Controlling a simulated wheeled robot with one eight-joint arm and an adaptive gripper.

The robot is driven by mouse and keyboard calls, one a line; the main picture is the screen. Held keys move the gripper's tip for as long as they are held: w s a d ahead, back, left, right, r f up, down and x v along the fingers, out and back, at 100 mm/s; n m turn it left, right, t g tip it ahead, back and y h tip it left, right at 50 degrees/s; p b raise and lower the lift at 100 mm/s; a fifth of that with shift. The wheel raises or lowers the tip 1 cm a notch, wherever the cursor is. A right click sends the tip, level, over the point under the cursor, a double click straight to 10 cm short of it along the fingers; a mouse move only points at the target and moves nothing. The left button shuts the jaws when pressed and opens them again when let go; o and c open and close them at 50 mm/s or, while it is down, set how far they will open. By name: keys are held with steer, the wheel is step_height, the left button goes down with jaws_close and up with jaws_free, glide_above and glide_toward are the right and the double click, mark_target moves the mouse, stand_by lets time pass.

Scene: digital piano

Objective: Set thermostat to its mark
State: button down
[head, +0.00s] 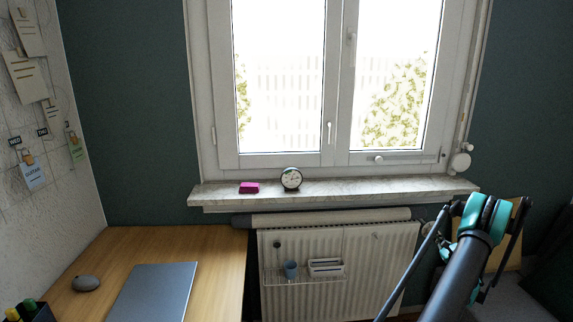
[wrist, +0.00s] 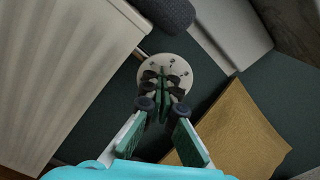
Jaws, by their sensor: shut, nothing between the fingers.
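The thermostat (wrist: 150,71) shows in the wrist view as a round white dial face with small dark marks, beside the radiator's end. My gripper (wrist: 162,101) is shut, with its dark fingertips in front of the lower part of the dial. The fingers hide the middle and lower part of the dial, so I cannot tell which mark it points to, nor whether the fingertips touch it.
The white radiator (head: 340,260) stands below the windowsill (head: 380,187); its side fills the left of the wrist view (wrist: 60,70). A dark grey roll (wrist: 165,12) lies above the dial. A tan panel (wrist: 235,135) is close at the right. A wooden desk (head: 215,270) stands left.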

steer(key=shift+a, duration=0.1)
steer(key=s, duration=0.6)
steer(key=shift+r, duration=0.15)
stand_by(0.3)
steer(key=w+d+r, duration=0.1)
steer(key=w+d, duration=0.1)
steer(key=w, duration=0.4)
steer(key=shift+d, duration=0.4)
stand_by(0.4)
